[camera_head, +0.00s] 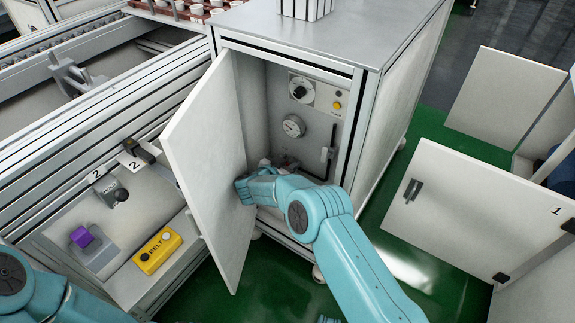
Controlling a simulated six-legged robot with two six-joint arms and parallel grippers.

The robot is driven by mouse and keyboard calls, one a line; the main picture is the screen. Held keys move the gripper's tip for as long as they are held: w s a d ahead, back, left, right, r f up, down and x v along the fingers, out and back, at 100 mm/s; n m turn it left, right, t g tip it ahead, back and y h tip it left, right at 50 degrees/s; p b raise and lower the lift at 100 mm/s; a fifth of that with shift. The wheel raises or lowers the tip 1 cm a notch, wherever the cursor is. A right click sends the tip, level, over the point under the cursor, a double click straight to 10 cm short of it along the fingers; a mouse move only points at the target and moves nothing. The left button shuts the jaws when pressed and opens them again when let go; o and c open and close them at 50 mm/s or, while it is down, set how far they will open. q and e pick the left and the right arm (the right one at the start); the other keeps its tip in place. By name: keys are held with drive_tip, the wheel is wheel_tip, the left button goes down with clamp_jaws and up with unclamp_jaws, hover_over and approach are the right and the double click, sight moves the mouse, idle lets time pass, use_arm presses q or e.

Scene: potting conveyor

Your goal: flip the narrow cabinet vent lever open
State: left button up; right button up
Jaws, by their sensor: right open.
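The narrow cabinet (374,95) stands in the middle with its white door (207,165) swung open to the left. On its inner panel, a slim upright handle (327,156) at the right looks like the vent lever; no label on it is readable. Another small fitting (287,162) low on the panel is partly hidden behind my right arm. My right gripper (246,188) is open at the cabinet opening, close to the door's inner face and left of the handle. Whether it touches the door I cannot tell. My left arm shows at the lower left, but its gripper is out of view.
The panel also holds a knob (302,90), a yellow button (337,105) and a round gauge (293,126). A white door marked 1 (480,210) stands at right. Green floor (275,280) lies below.

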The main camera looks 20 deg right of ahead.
sight(288, 164)
use_arm(q)
wheel_tip(288, 164, up, 7)
drive_tip(key=s+d+p, duration=0.1)
drive_tip(key=s+p, duration=0.1)
drive_tip(key=p, duration=0.4)
drive_tip(key=shift+d+g+p, duration=0.15)
drive_tip(key=shift+g+p, duration=0.15)
drive_tip(key=shift+g, duration=0.1)
use_arm(e)
wheel_tip(288, 164, up, 18)
drive_tip(key=shift+r, duration=0.25)
use_arm(q)
drive_tip(key=shift+s+f, duration=0.1)
use_arm(e)
drive_tip(key=shift+f, duration=0.1)
drive_tip(key=shift+c, duration=0.2)
